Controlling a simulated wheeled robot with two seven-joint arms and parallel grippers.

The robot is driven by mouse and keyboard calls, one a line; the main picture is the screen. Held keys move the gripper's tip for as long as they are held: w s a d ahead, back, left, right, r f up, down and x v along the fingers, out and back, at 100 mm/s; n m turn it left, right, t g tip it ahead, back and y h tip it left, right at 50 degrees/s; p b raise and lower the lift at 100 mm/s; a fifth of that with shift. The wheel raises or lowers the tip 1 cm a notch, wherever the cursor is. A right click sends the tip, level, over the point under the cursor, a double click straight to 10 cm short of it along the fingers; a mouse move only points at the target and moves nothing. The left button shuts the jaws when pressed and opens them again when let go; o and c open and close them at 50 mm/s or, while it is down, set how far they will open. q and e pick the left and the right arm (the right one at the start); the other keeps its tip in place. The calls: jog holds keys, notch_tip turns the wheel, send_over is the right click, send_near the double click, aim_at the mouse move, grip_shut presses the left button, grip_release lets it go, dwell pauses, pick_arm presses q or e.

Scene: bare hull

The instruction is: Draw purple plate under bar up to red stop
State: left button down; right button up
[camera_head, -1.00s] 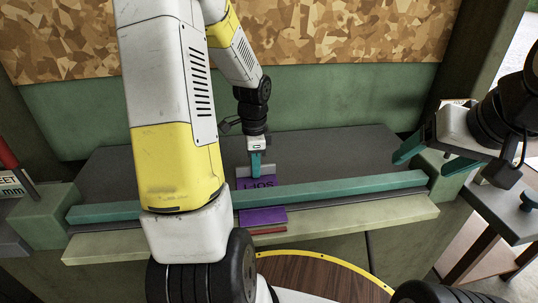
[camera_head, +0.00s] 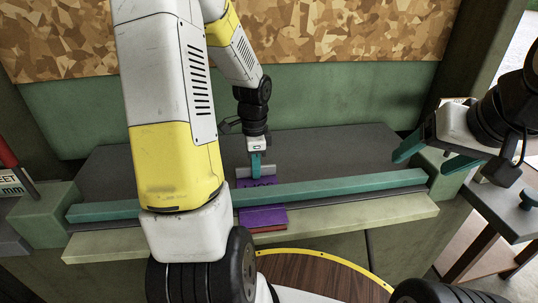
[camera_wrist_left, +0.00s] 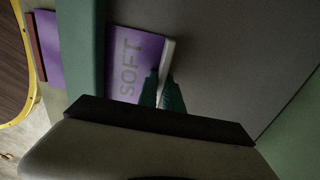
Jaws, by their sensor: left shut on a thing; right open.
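The purple plate (camera_head: 263,217) lies flat and runs under the teal bar (camera_head: 340,190), with parts showing on both sides. Its far part, lettered SOFT, shows in the left wrist view (camera_wrist_left: 133,65), with a pale upright strip (camera_wrist_left: 168,58) along its far edge. My left gripper (camera_head: 256,170) is shut on the plate at this strip, behind the bar. The red stop (camera_head: 270,229) is a thin strip at the plate's near edge; I cannot tell whether they touch. My right gripper (camera_head: 425,155) is open and empty, off to the right.
The bar spans the dark grey bench top (camera_head: 345,150) between green end blocks (camera_head: 40,212). A pale green ledge (camera_head: 370,217) runs in front. A green wall stands behind. A grey side table (camera_head: 500,205) is at the right. The bench top's right half is clear.

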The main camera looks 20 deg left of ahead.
pick_arm(q)
jog(key=shift+s+d, duration=0.1)
jog(key=shift+s, duration=0.15)
jog(key=c, duration=1.4)
grip_release()
jog(key=shift+c, duration=0.2)
jog(key=shift+o, duration=0.5)
jog(key=o, duration=0.4)
jog(key=shift+r, duration=2.5)
